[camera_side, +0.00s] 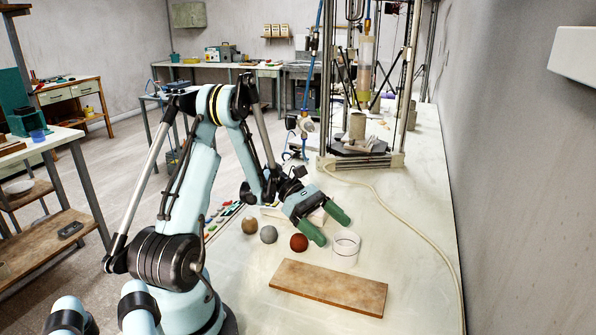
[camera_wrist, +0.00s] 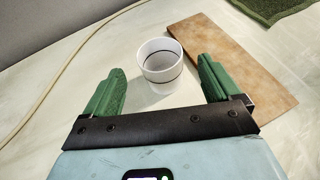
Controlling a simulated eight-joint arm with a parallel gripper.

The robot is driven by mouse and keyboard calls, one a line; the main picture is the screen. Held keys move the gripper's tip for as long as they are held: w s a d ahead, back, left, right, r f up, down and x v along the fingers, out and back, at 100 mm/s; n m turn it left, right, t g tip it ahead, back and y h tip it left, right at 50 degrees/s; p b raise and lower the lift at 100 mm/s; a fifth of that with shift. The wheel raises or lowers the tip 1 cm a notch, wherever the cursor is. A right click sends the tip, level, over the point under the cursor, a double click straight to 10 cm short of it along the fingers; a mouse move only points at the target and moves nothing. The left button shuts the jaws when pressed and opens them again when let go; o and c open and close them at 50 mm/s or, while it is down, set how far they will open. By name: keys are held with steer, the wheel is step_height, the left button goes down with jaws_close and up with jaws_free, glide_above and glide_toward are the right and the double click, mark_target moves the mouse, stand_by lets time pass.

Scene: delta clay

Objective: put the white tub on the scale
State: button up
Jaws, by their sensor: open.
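The white tub (camera_side: 346,249) stands upright on the pale bench top, just beyond the wooden board. It has a thin dark ring line and an open top, and also shows in the wrist view (camera_wrist: 160,66). My gripper (camera_side: 327,224) is open and empty, with green fingers spread wide. In the wrist view, my gripper (camera_wrist: 160,82) has one finger on each side of the tub's direction, and the tub appears ahead of and between the fingertips. I see no clear contact with it. I cannot make out a scale in either view.
A flat wooden board (camera_side: 328,288) lies near the tub. A red ball (camera_side: 299,242), a grey ball (camera_side: 268,234) and a tan ball (camera_side: 249,226) sit to its left. A cream hose (camera_side: 424,238) runs along the right side. A green mat (camera_wrist: 272,7) shows in the wrist view.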

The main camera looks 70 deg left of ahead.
stand_by(0.4)
step_height(320, 180, up, 13)
steer(key=m+g+y, duration=0.6)
steer(key=m+y, duration=0.7)
steer(key=m, duration=0.2)
glide_above(346, 248)
steer(key=w+a, duration=0.2)
steer(key=shift+n+h, duration=0.3)
steer(key=f, duration=1.1)
steer(key=shift+w+a, duration=0.1)
steer(key=shift+a, duration=0.1)
steer(key=shift+s+f, duration=0.15)
steer(key=shift+f, duration=1.3)
steer(key=shift+s+f, duration=0.15)
steer(key=shift+f, duration=1.3)
